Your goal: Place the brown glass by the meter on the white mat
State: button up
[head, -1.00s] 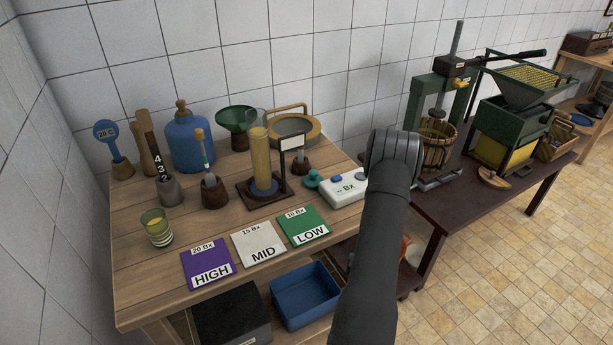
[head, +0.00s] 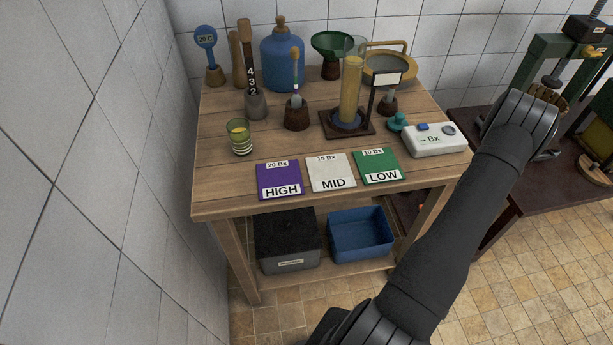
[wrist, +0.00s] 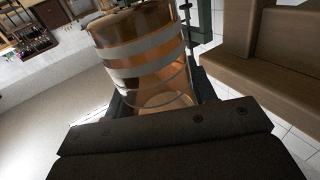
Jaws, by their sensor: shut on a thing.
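The brown glass (wrist: 140,45), clear amber with pale bands, fills the upper middle of the wrist view. My gripper (wrist: 160,98) is shut on it, with a dark finger at each side. The glass is tilted in that picture. The gripper and the brown glass are not seen in the head view. There, the white mat (head: 331,172), marked 15 Bx and MID, lies bare at the table's front, between the purple HIGH mat (head: 279,181) and the green LOW mat (head: 379,166). The meter (head: 434,141), a white box marked Bx, stands at the table's right.
A green glass with yellow liquid (head: 240,139) stands left of the mats. A tall yellow-filled cylinder (head: 350,88) on a dark stand is behind them. A blue jug (head: 283,60) stands farther back. A blue bin (head: 360,235) sits on the lower shelf.

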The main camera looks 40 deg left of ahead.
jog(key=s+d+m+g+h, duration=0.2)
jog(key=s+d+m+h, duration=0.15)
jog(key=d, duration=0.35)
jog(key=w+a+r+n+t+y, duration=0.1)
jog(key=w+a+r+n+y, duration=0.2)
jog(key=w+a+r, duration=0.3)
jog(key=w+a+r+n+t+y, duration=0.25)
jog(key=w+r+y, duration=0.2)
jog(key=r, duration=0.45)
jog(key=a+r+n+y, duration=0.3)
jog(key=a+r+y, duration=0.1)
jog(key=a, duration=0.8)
jog(key=s+a+r+n+g+y, duration=0.25)
jog(key=s+a+y, duration=0.2)
jog(key=a, duration=0.55)
jog(key=s+a+r+n+g+y, duration=0.1)
jog(key=s+a+r+n+y, duration=0.25)
jog(key=a, duration=0.75)
jog(key=s+a+n+g+y, duration=0.3)
jog(key=s+a, duration=0.4)
jog(key=s, duration=0.4)
jog(key=s+a+r+n+g+y, duration=0.1)
jog(key=s+a+n+g+y, duration=0.2)
jog(key=s, duration=0.8)
jog(key=a+g, duration=0.2)
jog(key=a, duration=0.2)
